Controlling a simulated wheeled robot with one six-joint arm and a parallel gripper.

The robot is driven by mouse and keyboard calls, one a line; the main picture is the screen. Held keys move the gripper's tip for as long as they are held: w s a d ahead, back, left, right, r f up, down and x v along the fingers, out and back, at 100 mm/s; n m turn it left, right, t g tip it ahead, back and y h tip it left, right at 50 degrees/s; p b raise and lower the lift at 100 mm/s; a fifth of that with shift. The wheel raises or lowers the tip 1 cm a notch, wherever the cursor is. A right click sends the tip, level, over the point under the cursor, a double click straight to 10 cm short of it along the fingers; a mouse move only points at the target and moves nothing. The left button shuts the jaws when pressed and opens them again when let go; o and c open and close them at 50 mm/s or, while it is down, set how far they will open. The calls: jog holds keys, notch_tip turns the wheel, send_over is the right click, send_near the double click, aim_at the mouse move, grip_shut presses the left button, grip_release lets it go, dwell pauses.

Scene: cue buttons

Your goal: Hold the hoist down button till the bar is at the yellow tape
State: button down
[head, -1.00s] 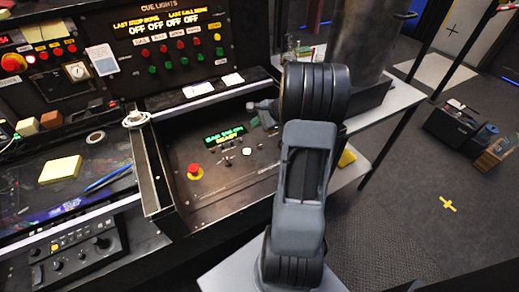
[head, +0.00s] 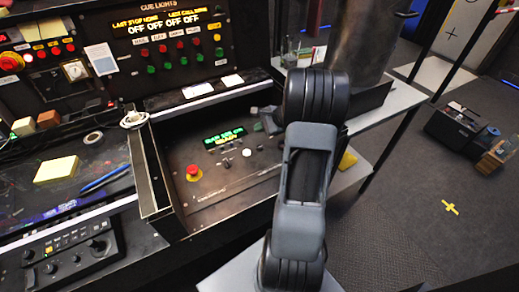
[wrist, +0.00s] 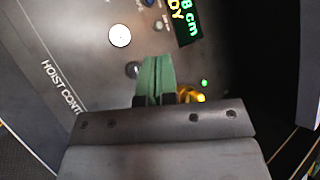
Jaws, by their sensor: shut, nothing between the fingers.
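The hoist control panel (head: 225,190) is sunk in the dark console. It has a lit display (head: 224,138), a red mushroom button (head: 193,172) and a white button (head: 247,153). In the wrist view the display (wrist: 187,22) shows "8 cm" and "DY", partly cut off. My gripper (wrist: 155,62) is shut and empty, its green fingertips over the panel. A dark round button (wrist: 132,69) sits just left of the tips, and the white button (wrist: 120,36) lies beyond. I cannot tell whether the tips touch the panel. No button's "down" label is readable. I cannot make out the bar.
A yellow tape cross (head: 450,207) lies on the grey floor at right. A large metal cylinder (head: 350,45) stands behind my arm. The cue light panel (head: 165,45) rises at the back. A raised wall (head: 150,170) edges the panel's left side. A yellow glowing part (wrist: 190,93) sits right of the fingers.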

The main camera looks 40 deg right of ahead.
aim_at(260, 148)
jog(key=shift+f+b, duration=2.35)
jog(key=shift+f, duration=1.05)
jog(key=shift+f+b, duration=0.4)
jog(key=shift+b, duration=0.05)
